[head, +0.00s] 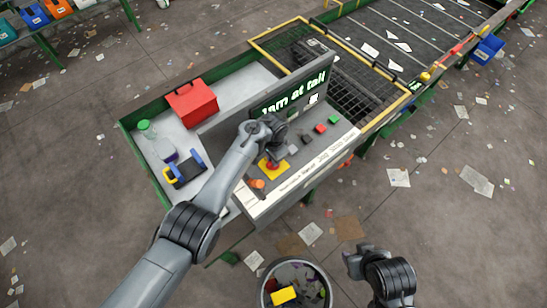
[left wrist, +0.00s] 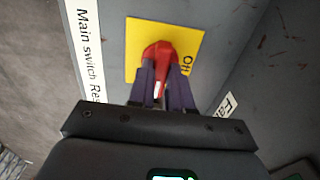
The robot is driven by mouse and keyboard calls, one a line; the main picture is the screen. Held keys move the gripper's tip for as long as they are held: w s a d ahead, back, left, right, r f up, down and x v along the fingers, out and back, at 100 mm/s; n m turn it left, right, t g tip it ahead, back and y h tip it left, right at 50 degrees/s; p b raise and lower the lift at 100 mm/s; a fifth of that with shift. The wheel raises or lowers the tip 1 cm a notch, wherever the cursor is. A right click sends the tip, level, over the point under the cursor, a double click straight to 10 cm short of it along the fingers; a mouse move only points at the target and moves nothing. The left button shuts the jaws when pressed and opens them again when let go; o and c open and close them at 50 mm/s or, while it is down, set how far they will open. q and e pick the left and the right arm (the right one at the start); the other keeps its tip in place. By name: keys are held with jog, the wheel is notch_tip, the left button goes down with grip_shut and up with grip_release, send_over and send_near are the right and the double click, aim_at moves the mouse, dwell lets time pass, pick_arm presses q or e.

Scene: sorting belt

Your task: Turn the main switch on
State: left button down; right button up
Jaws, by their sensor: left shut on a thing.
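The main switch has a red handle (left wrist: 160,52) on a yellow plate (left wrist: 190,40), set in the grey control panel. In the left wrist view a label beside the plate reads "Main switch". Dark lettering on the plate is partly cut off by the gripper. My left gripper (left wrist: 161,84) is shut on the red handle, one finger on each side. In the head view the yellow plate (head: 266,173) shows below my left gripper (head: 273,160), which hides part of the switch. My right gripper (head: 356,262) hangs at the lower right, away from the panel; its fingers are unclear.
Green (head: 333,119), red (head: 320,128) and dark buttons lie right of the switch, with an orange knob (head: 258,184) at its left. An upright screen (head: 300,92) stands behind. A red box (head: 191,103) sits on the bench. A bin (head: 263,294) stands on the floor.

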pick_arm(q)
jog(key=shift+r, duration=0.1)
jog(key=c, duration=1)
grip_release()
jog(key=shift+c, duration=0.2)
notch_tip(320, 180, up, 11)
jog(key=p, duration=0.1)
